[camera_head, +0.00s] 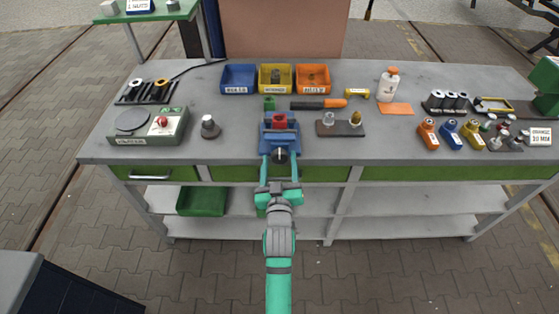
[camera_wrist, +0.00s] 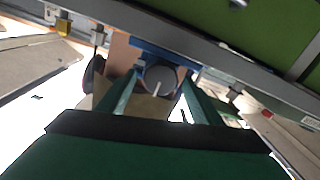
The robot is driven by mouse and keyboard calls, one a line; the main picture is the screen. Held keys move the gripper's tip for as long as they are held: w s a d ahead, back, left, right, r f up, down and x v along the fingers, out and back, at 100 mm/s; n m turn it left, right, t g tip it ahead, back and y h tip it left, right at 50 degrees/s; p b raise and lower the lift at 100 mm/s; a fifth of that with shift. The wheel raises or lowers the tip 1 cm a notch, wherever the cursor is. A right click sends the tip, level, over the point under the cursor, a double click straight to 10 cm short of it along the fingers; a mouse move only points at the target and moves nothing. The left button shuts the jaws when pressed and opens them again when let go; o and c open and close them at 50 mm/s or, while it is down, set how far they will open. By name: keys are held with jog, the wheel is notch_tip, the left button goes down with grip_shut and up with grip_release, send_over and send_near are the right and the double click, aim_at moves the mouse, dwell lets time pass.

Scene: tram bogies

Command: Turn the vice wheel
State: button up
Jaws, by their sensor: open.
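The vice (camera_head: 281,138) is blue and sits at the front edge of the bench, with a red piece (camera_head: 280,121) between its jaws. Its round dark wheel (camera_head: 281,156) faces me at the bench's front. In the wrist view the wheel (camera_wrist: 160,76) is a grey disc with a pale line mark, below the blue vice body (camera_wrist: 150,50). My gripper (camera_head: 280,163) is open, its teal fingers on either side of the wheel. In the wrist view the fingers (camera_wrist: 157,92) flank the wheel left and right. I cannot tell whether they touch it.
The grey bench (camera_head: 230,155) has blue, yellow and orange bins (camera_head: 312,76) behind the vice. A green-and-grey device (camera_head: 150,128) stands left. A small board with two knobs (camera_head: 340,128) stands right. A green drawer front (camera_head: 320,174) lies under the bench edge; a green crate (camera_head: 202,203) is on the shelf.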

jog(key=shift+w, duration=0.25)
jog(key=c, duration=1.1)
jog(key=shift+o, duration=0.2)
